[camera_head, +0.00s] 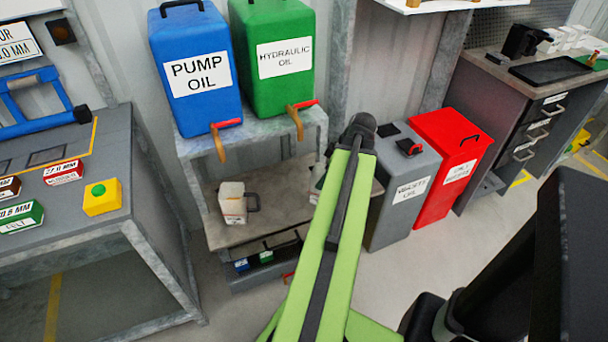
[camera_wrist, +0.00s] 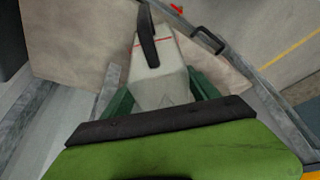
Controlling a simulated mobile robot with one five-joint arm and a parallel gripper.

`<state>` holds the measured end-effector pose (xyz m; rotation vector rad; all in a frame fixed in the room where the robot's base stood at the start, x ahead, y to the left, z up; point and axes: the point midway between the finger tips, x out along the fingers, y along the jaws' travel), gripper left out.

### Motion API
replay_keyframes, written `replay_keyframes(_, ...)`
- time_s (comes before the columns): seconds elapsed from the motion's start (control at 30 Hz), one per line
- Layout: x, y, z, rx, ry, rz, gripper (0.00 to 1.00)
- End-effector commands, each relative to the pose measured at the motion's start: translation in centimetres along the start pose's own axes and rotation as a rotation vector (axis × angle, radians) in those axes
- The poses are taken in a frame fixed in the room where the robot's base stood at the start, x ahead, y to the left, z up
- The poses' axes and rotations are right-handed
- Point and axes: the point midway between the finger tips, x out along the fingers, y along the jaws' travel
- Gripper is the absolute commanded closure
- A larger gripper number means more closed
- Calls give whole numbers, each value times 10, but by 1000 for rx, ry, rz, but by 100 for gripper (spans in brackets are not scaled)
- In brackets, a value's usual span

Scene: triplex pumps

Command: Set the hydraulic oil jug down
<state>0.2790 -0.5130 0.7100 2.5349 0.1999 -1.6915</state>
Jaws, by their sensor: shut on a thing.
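My gripper (camera_wrist: 160,90) is shut on a pale, whitish jug with a dark strap handle and a thin red line, taken as the hydraulic oil jug (camera_wrist: 152,62). In the wrist view the dark green fingers are on either side of it. A beige surface shows around the jug; I cannot tell whether the jug touches it. The green hydraulic oil tank (camera_head: 285,62) stands on the rack's top.
Another white jug (camera_head: 232,203) stands on the left of the lower shelf. A blue pump oil tank (camera_head: 195,78) stands beside the green one. Grey (camera_head: 405,190) and red (camera_head: 447,170) bins stand right of the rack. A workbench (camera_head: 95,185) is at left.

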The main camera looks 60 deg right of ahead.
Motion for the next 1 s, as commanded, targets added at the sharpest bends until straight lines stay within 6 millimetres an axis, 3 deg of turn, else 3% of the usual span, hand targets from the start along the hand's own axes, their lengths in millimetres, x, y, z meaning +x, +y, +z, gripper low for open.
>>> replay_keyframes(0.1,10,1,-25,0,0,-1,100)
replay_keyframes(0.43,18,2,-42,3,0,1,100)
replay_keyframes(0.6,30,2,-73,0,0,0,100)
replay_keyframes(0.7,48,2,-63,6,-1,2,100)
replay_keyframes(1.0,46,2,-63,5,0,2,100)
